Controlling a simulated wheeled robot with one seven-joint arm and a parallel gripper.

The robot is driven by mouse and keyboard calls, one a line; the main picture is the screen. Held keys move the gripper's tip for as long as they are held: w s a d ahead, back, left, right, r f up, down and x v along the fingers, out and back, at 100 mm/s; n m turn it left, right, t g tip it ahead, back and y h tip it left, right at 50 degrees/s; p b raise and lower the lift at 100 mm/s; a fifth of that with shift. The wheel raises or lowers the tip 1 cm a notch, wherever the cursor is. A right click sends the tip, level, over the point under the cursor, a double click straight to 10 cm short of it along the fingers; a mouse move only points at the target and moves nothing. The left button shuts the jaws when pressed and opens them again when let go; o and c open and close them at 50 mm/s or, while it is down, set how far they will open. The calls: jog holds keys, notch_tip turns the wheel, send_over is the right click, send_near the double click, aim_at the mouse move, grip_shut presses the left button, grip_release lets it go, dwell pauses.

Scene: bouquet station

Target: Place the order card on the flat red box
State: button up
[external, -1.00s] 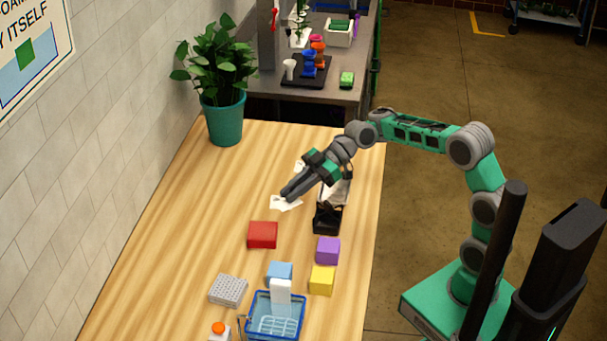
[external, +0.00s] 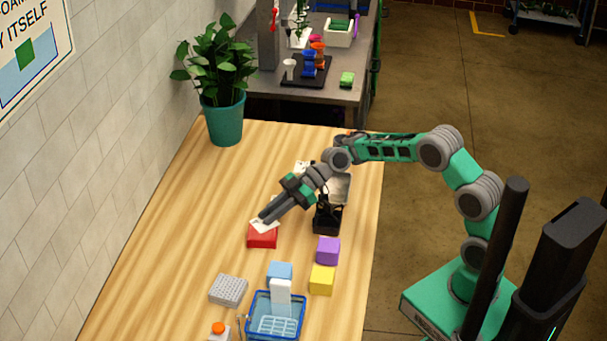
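The flat red box (external: 262,241) lies on the wooden table, near the middle. A white order card (external: 262,227) is at my gripper's fingertips, over the far part of the red box. I cannot tell whether the card touches the box top or hangs just above it. My gripper (external: 265,218) reaches in from the right, its fingers close together on the card, and partly covers it.
A black holder (external: 327,218) stands right of the red box, under my arm. Purple (external: 327,250), yellow (external: 321,279) and blue (external: 279,271) blocks, a grey rack (external: 228,290) and a blue basket (external: 275,315) are nearer. The table's left side is free up to the potted plant (external: 224,118).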

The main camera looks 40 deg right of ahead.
jog(key=o, duration=0.4)
jog(key=shift+r, duration=0.1)
jog(key=shift+d+r, duration=0.15)
jog(key=v, duration=1.1)
jog(key=shift+d, duration=0.35)
jog(key=shift+r, duration=0.1)
